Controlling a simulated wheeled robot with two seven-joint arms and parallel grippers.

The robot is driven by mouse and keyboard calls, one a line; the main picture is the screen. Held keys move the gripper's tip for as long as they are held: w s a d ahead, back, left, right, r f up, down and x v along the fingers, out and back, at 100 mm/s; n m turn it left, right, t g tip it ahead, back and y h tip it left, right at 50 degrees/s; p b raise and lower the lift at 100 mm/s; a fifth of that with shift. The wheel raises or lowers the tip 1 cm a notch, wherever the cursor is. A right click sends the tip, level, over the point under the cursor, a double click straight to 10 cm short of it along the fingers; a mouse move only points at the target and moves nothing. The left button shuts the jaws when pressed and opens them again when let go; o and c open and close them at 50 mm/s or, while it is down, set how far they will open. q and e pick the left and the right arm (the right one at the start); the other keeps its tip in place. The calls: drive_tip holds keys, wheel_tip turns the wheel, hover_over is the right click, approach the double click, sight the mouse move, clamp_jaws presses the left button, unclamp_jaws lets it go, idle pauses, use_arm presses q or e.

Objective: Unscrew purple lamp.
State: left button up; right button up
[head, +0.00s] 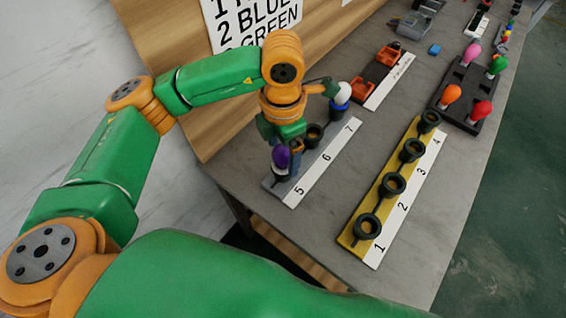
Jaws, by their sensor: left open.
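The purple lamp (281,158) stands in the socket at number 5 on the near end of a grey socket strip (316,160). My left gripper (288,150) points down at the lamp, with its fingers right by the bulb. It is open; one finger hides part of the lamp and socket, and I cannot tell whether the fingers touch the bulb. Socket 6 (314,133) on the strip is empty. A white-and-blue lamp (342,93) sits in the socket at number 7. My right gripper is not in view.
A yellow strip (356,226) with several empty black sockets, numbered 1 to 4, lies to the right. Behind it a dark tray (462,100) holds orange, red, green and pink lamps. Orange parts (362,88) lie farther back. A wooden panel with a sign (255,22) bounds the left.

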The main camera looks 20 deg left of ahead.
use_arm(q)
drive_tip(key=shift+f+m+b, duration=0.35)
drive_tip(key=shift+m+b, duration=0.45)
drive_tip(key=shift+m, duration=0.2)
drive_tip(key=m+b, duration=0.1)
drive_tip(key=m, duration=0.1)
drive_tip(key=shift+r+m, duration=0.2)
drive_tip(key=shift+m, duration=0.2)
drive_tip(key=shift+f+m+b, duration=0.15)
drive_tip(key=shift+m+b, duration=0.55)
drive_tip(key=shift+m, duration=0.3)
drive_tip(key=m, duration=0.2)
drive_tip(key=shift+r+m+b, duration=0.2)
drive_tip(key=shift+m+b, duration=0.1)
drive_tip(key=shift+b, duration=0.05)
drive_tip(key=shift+f+m+b, duration=0.1)
drive_tip(key=shift+m+b, duration=0.4)
drive_tip(key=shift+m, duration=1.2)
drive_tip(key=shift+r+m, duration=0.25)
drive_tip(key=shift+m, duration=0.15)
